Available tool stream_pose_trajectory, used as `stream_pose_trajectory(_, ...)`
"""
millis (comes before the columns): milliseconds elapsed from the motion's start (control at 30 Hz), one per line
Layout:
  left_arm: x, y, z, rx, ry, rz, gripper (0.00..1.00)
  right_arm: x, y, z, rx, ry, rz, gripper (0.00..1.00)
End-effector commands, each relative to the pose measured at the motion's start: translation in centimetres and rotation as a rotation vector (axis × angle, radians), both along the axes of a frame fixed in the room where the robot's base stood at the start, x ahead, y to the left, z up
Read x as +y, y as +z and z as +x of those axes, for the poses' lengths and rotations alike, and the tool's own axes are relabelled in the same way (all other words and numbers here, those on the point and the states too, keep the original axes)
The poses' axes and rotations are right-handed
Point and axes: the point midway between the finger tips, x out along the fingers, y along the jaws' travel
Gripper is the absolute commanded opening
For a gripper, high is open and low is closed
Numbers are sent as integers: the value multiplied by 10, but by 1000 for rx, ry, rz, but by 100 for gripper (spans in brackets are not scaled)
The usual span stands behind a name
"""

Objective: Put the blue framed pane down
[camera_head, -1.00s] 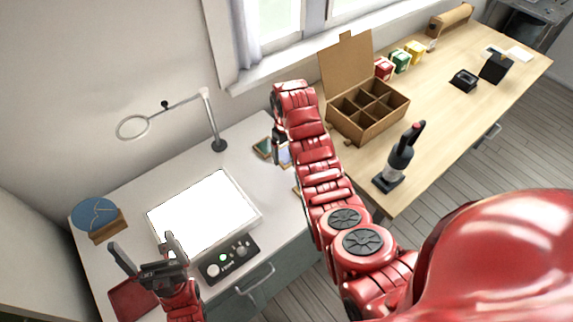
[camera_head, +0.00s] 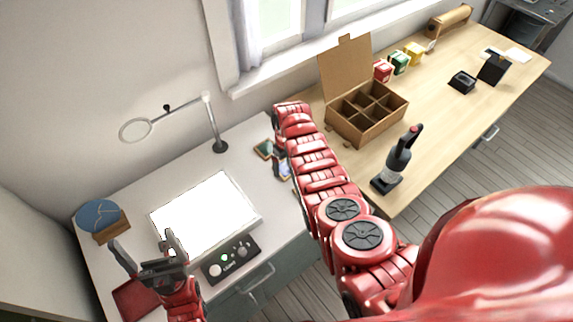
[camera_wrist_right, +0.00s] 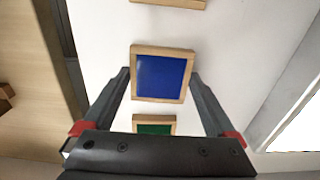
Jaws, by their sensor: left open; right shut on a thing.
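The blue pane in its light wooden frame (camera_wrist_right: 162,73) is between the fingertips of my right gripper (camera_wrist_right: 160,78) in the right wrist view. The gripper is shut on its frame, over the white table. Whether the pane touches the table I cannot tell. In the head view the pane (camera_head: 284,170) shows only partly beside my right arm. My left gripper (camera_head: 143,250) is open and empty, near the front left of the light panel.
A green framed pane (camera_wrist_right: 154,126) lies close by, and another wooden frame (camera_wrist_right: 172,3) is at the wrist view's top edge. The lit panel (camera_head: 205,215), lamp base (camera_head: 219,147) and control box (camera_head: 231,260) are to the left. A divided cardboard box (camera_head: 368,112) stands right.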

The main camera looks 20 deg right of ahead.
Motion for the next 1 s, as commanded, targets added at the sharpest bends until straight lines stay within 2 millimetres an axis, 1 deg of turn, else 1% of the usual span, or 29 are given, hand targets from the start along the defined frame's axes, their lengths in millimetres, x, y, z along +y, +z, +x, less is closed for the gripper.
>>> stream_pose_trajectory(133, 0, -5, 0, 0, 0, 0, 100, 0, -5, 0, 0, 0, 0, 22)
stream_pose_trajectory(167, 0, -4, 0, 0, 0, 0, 100, 0, -4, 0, 0, 0, 0, 95)
stream_pose_trajectory(200, 0, -3, 0, 0, 0, 0, 100, 0, -3, 0, 0, 0, 0, 100)
stream_pose_trajectory(400, 0, -3, 0, 0, 0, 0, 100, 0, -3, 0, 1, 0, 1, 100)
stream_pose_trajectory(533, 0, 2, 0, 0, 0, 0, 100, 0, 3, 0, 1, 0, 0, 100)
stream_pose_trajectory(633, 0, -1, 0, 0, 0, 0, 100, 0, 5, 0, 2, -1, 0, 100)
stream_pose_trajectory(867, 0, -4, 0, 0, 0, 0, 100, -1, 30, 1, -4, 0, -1, 100)
stream_pose_trajectory(1000, 0, -14, 0, 0, 0, 0, 100, -1, 53, 1, -4, -1, -1, 100)
